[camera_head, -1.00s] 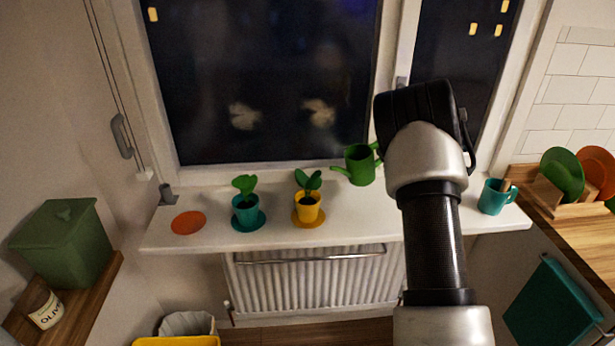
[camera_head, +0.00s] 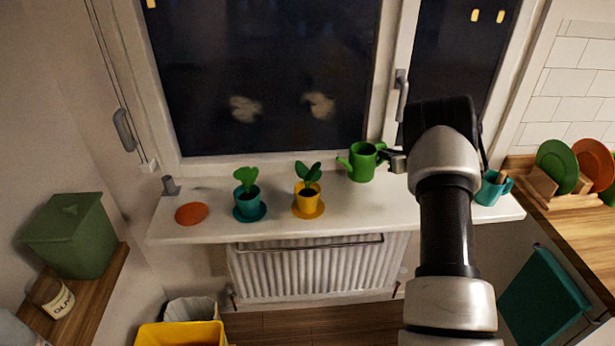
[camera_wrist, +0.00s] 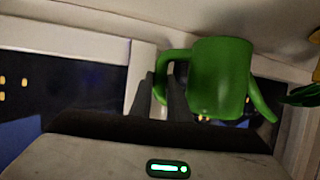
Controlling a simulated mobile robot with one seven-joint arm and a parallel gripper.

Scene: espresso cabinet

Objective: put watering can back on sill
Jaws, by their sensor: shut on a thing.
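The green watering can (camera_head: 362,162) is upright at the back of the white window sill (camera_head: 281,225), near the window frame, with its spout to the left. I cannot tell whether its base touches the sill. My gripper (camera_head: 396,158) is at its right side, shut on its handle. In the wrist view the can (camera_wrist: 222,78) fills the middle right, and my gripper's fingers (camera_wrist: 170,98) close around the handle. The head view partly hides my gripper behind my wrist.
A yellow pot (camera_head: 308,200) and a teal pot (camera_head: 247,203) with plants stand left of the can on saucers. An orange saucer (camera_head: 191,214) is bare. A teal mug (camera_head: 491,188) stands at the sill's right end. A window handle (camera_head: 401,92) is above my gripper.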

